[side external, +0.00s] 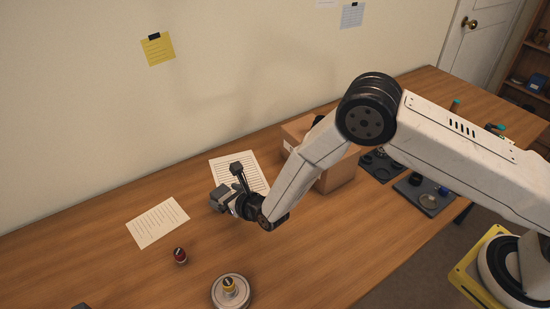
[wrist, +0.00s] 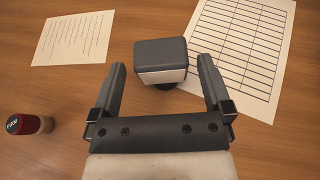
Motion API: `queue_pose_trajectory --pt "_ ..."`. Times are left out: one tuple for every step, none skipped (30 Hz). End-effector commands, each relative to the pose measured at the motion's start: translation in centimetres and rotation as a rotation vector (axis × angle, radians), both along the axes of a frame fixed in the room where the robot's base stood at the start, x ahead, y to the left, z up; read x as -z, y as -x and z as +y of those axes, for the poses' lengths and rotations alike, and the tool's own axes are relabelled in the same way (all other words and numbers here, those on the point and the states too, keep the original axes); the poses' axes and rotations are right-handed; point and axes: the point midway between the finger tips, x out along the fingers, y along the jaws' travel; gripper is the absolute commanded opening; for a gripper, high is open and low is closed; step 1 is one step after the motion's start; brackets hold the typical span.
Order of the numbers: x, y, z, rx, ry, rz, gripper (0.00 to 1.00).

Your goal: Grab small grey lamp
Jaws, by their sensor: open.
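The small grey lamp (wrist: 161,53) has a boxy dark grey top, a pale front band and a small dark foot, and stands on the wooden table. In the wrist view it lies between the two fingers of my gripper (wrist: 162,66), near the tips, with a visible gap on each side. My gripper is open and holds nothing. In the side view the grey lamp (side external: 217,196) is at the end of my gripper (side external: 226,202), partly covered by it, so contact cannot be judged there.
Two printed sheets (side external: 157,223) lie flat; one is beside the lamp. A cardboard box (side external: 337,178) stands behind my forearm. Dark trays (side external: 423,195) lie further right.

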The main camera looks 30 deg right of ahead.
Motion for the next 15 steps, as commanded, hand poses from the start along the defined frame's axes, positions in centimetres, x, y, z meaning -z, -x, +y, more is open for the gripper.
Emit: queue_pose_trajectory --pt "0.1 -0.1 0.0 0.000 0.000 0.000 1.00" --pt "0.1 -0.2 0.0 0.000 0.000 0.000 1.00" --pt "0.2 -0.4 0.1 0.000 -0.001 0.000 1.00" --pt "0.2 -0.5 0.1 -0.001 -0.001 0.000 1.00" --pt "0.3 -0.6 0.1 -0.001 -0.001 0.000 1.00" --pt "0.4 -0.8 0.2 -0.001 -0.001 0.000 1.00" --pt "0.5 -1.0 0.2 -0.001 -0.001 0.000 1.00" --pt "0.5 -1.2 0.2 -0.001 -0.003 0.000 1.00" --pt "0.6 -1.4 0.3 -0.001 -0.003 0.000 1.00" --pt "0.7 -1.6 0.3 -0.001 -0.004 0.000 1.00" --pt "0.8 -1.8 0.4 -0.002 -0.004 0.000 1.00" --pt "1.0 -2.1 0.4 -0.002 -0.004 0.001 1.00" --pt "1.0 -2.3 0.5 -0.001 -0.005 0.000 1.00" --pt "1.1 -2.5 0.5 -0.001 -0.005 0.000 1.00" --pt "1.2 -2.8 0.6 -0.001 -0.005 0.000 1.00"
